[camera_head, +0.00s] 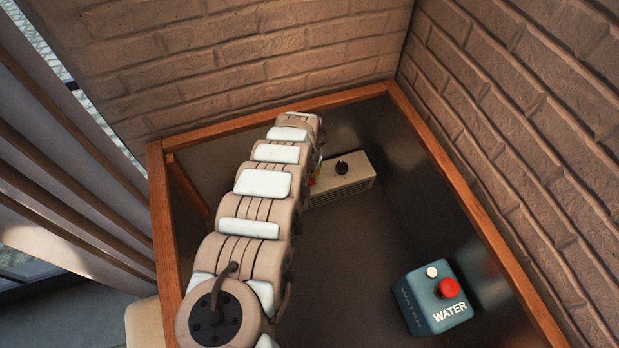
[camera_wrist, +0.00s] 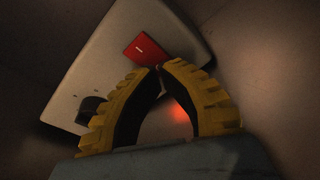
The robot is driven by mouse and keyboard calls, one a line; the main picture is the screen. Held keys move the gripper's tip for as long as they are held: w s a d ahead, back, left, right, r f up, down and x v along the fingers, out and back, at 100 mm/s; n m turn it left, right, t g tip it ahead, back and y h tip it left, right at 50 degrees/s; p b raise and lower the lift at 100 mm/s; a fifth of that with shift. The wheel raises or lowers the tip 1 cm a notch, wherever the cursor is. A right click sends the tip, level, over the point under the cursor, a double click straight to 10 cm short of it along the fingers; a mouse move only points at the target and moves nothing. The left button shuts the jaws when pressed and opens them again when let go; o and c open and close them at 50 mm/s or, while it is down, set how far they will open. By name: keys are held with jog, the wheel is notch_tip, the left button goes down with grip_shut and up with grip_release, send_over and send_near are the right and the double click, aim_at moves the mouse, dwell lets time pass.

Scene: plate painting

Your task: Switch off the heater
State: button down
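The heater (camera_head: 341,184) is a pale box with a grille side and a black knob (camera_head: 341,167) on top, at the far end of the dark table. In the wrist view the heater (camera_wrist: 110,62) shows a red switch (camera_wrist: 146,49) with a small white line, and the black knob (camera_wrist: 91,111) at lower left. My gripper (camera_wrist: 161,68) has yellow ribbed fingers whose tips meet just below the switch's edge in the picture. I cannot tell whether they touch it. Nothing shows held. In the head view my arm hides the switch and most of the gripper.
A blue box marked WATER (camera_head: 437,298) with a red button and a white button stands at the table's right. The table has a wooden rim (camera_head: 450,170), with brick walls behind and to the right. A red glow (camera_wrist: 180,112) shows between my fingers. The table's middle is clear.

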jog(key=shift+f+b, duration=0.45)
jog(key=shift+f, duration=0.3)
dwell(0.5)
jog(key=shift+r, duration=0.15)
jog(key=shift+r+p, duration=3.4)
jog(key=shift+r, duration=0.05)
